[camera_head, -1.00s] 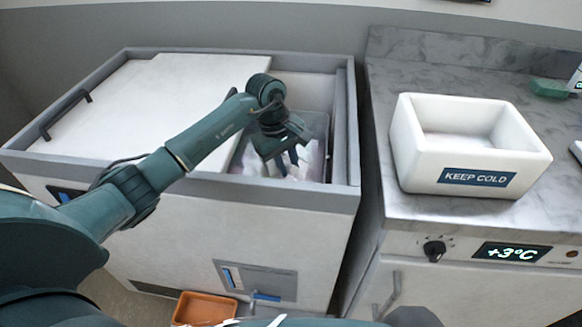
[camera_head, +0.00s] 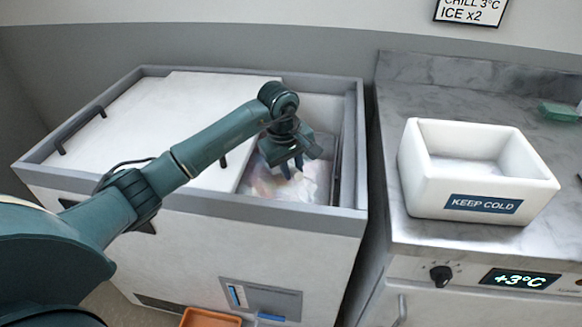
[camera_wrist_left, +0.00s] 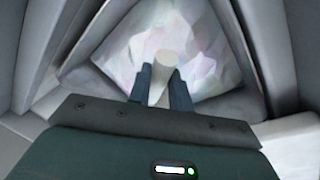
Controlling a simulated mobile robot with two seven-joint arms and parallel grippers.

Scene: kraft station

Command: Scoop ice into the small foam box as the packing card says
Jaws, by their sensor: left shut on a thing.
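The small white foam box (camera_head: 425,192), labelled KEEP COLD, stands open on the marble counter at the right; its floor looks pale, and I cannot tell if ice lies there. The packing card (camera_head: 470,12) on the wall reads CHILL 3°C and ICE x2, its top cut off. Ice (camera_head: 308,187) lies in the open right part of the chest (camera_head: 290,215). My left gripper (camera_head: 290,172) reaches down into this opening. In the left wrist view it is shut on a pale rod-like handle (camera_wrist_left: 163,66), apparently the scoop's, over the ice (camera_wrist_left: 205,50). The scoop's bowl cannot be made out.
A white lid (camera_head: 165,120) covers the chest's left part. The chest's raised grey rim and a gap separate it from the counter (camera_head: 440,235). A green object (camera_head: 560,112) lies at the counter's back right. An orange tray (camera_head: 210,318) sits low in front.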

